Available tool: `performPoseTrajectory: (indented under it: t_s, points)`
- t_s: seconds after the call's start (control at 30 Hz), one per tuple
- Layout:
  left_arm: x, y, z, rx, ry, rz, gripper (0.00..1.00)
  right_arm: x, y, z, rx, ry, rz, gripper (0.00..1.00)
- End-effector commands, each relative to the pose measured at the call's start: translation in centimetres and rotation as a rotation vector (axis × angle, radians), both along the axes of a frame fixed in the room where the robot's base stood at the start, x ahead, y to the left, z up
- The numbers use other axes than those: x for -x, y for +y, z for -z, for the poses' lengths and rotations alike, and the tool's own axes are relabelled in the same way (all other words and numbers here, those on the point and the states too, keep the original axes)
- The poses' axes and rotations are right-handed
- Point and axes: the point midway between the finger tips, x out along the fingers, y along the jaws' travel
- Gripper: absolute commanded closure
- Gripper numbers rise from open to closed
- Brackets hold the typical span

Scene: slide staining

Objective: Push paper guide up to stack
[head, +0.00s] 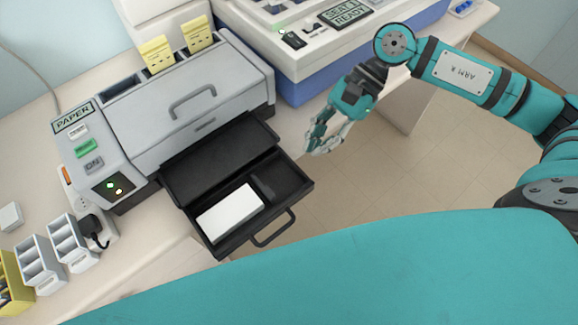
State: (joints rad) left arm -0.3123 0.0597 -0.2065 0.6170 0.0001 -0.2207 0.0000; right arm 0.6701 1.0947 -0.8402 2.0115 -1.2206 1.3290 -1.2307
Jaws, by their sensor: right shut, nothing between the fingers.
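The paper tray (222,243) is pulled out from the front of the grey machine (150,133) labelled PAPER. A white paper stack (230,213) lies in the left part of the tray. A dark paper guide (263,188) stands in the tray to the right of the stack, with a small gap visible between them. My right gripper (318,146) is shut and empty, up and to the right of the tray, apart from the guide. My left gripper is not in view.
The tray handle (273,229) sticks out at the front. A blue and white machine (330,50) with a "SEAT 1 READY" sign stands behind. A black plug (93,228) and grey holders (71,243) are at left. The floor right of the tray is clear.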

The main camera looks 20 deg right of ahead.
Motion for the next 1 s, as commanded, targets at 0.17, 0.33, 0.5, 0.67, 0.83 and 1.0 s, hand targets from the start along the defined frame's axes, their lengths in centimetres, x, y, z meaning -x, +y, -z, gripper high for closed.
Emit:
performPoseTrajectory:
  t_s: [0.17, 0.33, 0.5, 0.67, 0.83, 1.0]
  points:
    - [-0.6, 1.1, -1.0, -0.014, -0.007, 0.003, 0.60, 0.6, 1.3, 1.1, -0.005, 0.005, 0.000, 1.00]
    - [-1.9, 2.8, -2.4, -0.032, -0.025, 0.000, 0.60, 1.4, 3.5, 3.1, -0.006, 0.006, -0.001, 1.00]
    - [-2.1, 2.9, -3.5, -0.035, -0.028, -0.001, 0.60, 2.0, 5.4, 5.2, -0.004, 0.004, 0.001, 1.00]
    - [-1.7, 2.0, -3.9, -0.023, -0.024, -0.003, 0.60, 2.3, 6.4, 6.5, -0.003, 0.003, 0.001, 1.00]
    - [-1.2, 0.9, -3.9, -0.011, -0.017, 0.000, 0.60, 2.4, 6.6, 7.0, -0.002, 0.001, 0.001, 1.00]
    - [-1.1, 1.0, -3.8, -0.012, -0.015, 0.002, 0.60, 2.4, 6.6, 7.0, -0.002, 0.001, 0.001, 1.00]
